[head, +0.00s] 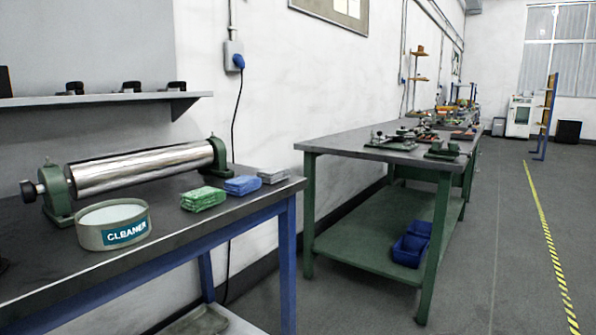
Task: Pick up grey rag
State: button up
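A small folded grey rag (272,175) lies on the dark top of the near table (200,243), close to its far right corner. A folded blue rag (243,185) lies just to its left, and a folded green rag (203,198) lies left of that. The three sit in a row. My gripper is not in this view.
A round "CLEANER" tub (113,226) and a metal roller on green stands (140,172) stand left of the rags. A wall shelf (100,98) hangs above. A green workbench (385,150) stands beyond. The floor (480,270) at right is clear, with a yellow-black line (546,232).

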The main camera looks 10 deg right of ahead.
aim_at(272, 175)
jog(key=i, duration=1.05)
jog(key=u, duration=0.4)
